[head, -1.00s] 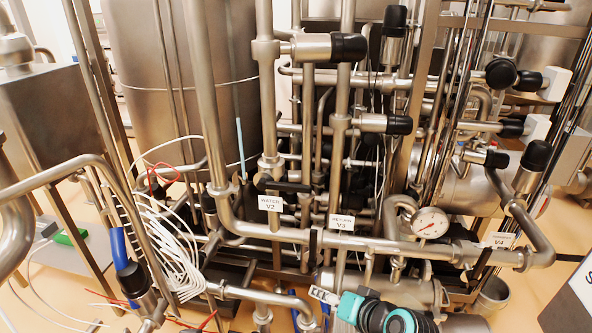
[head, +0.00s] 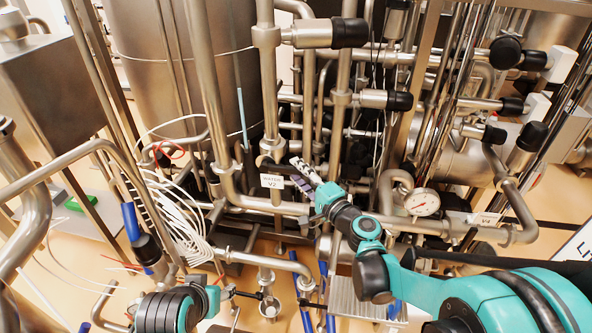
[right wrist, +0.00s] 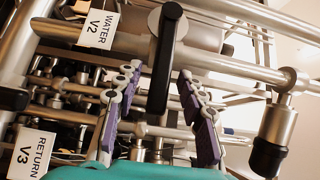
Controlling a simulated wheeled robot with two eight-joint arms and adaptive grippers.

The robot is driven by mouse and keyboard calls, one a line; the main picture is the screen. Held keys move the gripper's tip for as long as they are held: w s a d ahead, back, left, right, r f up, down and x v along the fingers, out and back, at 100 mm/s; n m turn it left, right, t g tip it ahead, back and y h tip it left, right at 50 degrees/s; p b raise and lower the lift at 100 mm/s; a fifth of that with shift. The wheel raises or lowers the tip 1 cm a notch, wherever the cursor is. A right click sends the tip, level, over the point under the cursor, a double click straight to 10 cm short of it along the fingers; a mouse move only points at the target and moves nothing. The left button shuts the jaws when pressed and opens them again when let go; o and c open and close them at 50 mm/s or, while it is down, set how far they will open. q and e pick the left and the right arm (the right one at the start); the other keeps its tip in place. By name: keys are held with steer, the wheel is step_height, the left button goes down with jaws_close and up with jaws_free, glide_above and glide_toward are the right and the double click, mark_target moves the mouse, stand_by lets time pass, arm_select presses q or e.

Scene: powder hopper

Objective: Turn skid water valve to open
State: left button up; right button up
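The water valve has a black bar handle (head: 268,164) just above the white WATER V2 label (head: 272,181) on the steel pipework. In the right wrist view the handle (right wrist: 160,62) hangs from a round steel pivot, beside the label (right wrist: 97,25). My right gripper (head: 302,173) is at the valve, just right of the label. In the right wrist view its two purple-padded fingers (right wrist: 162,110) are spread, with the handle's lower end between them and a gap on each side. My left arm (head: 185,308) shows at the bottom left; its fingers are not clear.
A RETURN V3 label (right wrist: 35,150) is close to my right gripper. A pressure gauge (head: 422,202) sits on the pipe to the right. White cables (head: 175,215) hang at the left. Pipes crowd the area around the valve.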

steer(key=shift+w+a, duration=0.4)
steer(key=shift+w, duration=0.2)
jaws_close()
steer(key=shift+r, duration=0.15)
